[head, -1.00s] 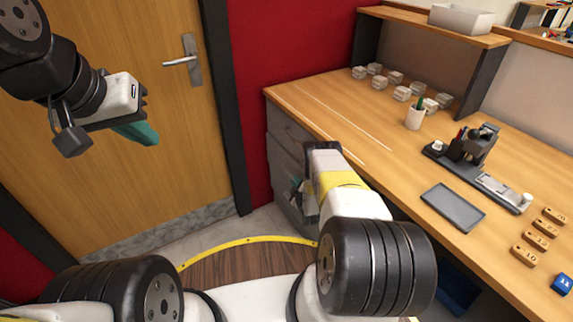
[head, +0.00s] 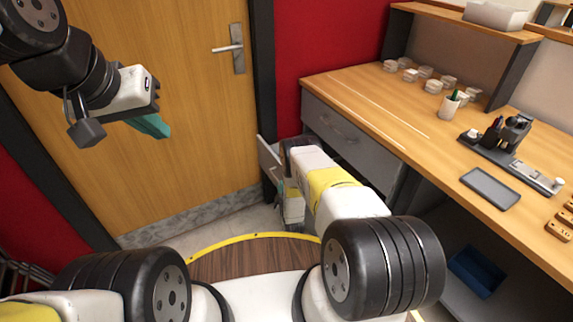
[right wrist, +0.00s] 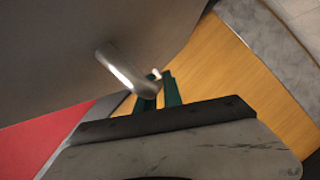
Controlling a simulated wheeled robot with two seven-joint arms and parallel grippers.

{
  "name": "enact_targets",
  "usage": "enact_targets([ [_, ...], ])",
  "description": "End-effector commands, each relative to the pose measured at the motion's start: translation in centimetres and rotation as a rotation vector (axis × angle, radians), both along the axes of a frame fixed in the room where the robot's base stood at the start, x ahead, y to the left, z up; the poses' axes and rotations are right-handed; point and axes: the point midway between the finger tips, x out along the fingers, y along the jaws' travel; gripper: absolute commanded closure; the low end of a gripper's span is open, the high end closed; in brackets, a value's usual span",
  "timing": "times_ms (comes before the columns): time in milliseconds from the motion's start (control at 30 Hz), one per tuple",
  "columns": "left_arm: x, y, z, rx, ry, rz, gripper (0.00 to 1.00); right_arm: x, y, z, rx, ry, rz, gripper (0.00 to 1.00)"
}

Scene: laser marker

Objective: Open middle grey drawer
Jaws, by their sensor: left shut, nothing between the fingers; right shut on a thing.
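The middle grey drawer (head: 268,156) stands pulled out from the cabinet under the desk, below the closed top drawer (head: 325,118). Its grey front fills the upper left of the right wrist view (right wrist: 70,50), with a metal bar handle (right wrist: 125,70). My right gripper (right wrist: 158,90) is shut on this handle with its teal fingers; in the head view my own arm hides the grip and most of the drawer. My left gripper (head: 152,126) is shut and empty, raised in front of the door, far from the drawer.
The wooden door (head: 170,60) and red wall stand close behind the drawer.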

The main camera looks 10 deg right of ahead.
Motion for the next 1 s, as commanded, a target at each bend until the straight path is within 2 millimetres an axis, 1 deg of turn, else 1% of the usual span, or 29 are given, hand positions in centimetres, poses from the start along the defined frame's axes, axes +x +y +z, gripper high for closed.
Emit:
enact_targets([
  [33, 0.0, 0.0, 0.0, 0.0, 0.0, 0.0, 1.0, -0.6, 1.4, -0.1, 0.001, 0.004, 0.005, 1.0],
  [100, 0.0, 0.0, 0.0, 0.0, 0.0, 0.0, 1.0, -1.2, 2.9, -0.1, 0.001, 0.004, 0.005, 1.0],
  [300, 0.0, 0.0, 0.0, 0.0, 0.0, 0.0, 1.0, -2.4, 6.4, -0.1, 0.001, 0.003, 0.003, 1.0],
  [400, 0.0, 0.0, 0.0, 0.0, 0.0, 0.0, 1.0, -2.8, 7.5, -0.1, 0.0, 0.003, 0.003, 1.0],
  [633, 0.0, 0.0, 0.0, 0.0, 0.0, 0.0, 1.0, -3.3, 8.9, -0.1, 0.0, 0.003, 0.001, 1.0],
  [1000, 0.0, 0.0, 0.0, 0.0, 0.0, 0.0, 1.0, -3.4, 9.0, -0.1, 0.0, 0.003, -0.001, 1.0],
])
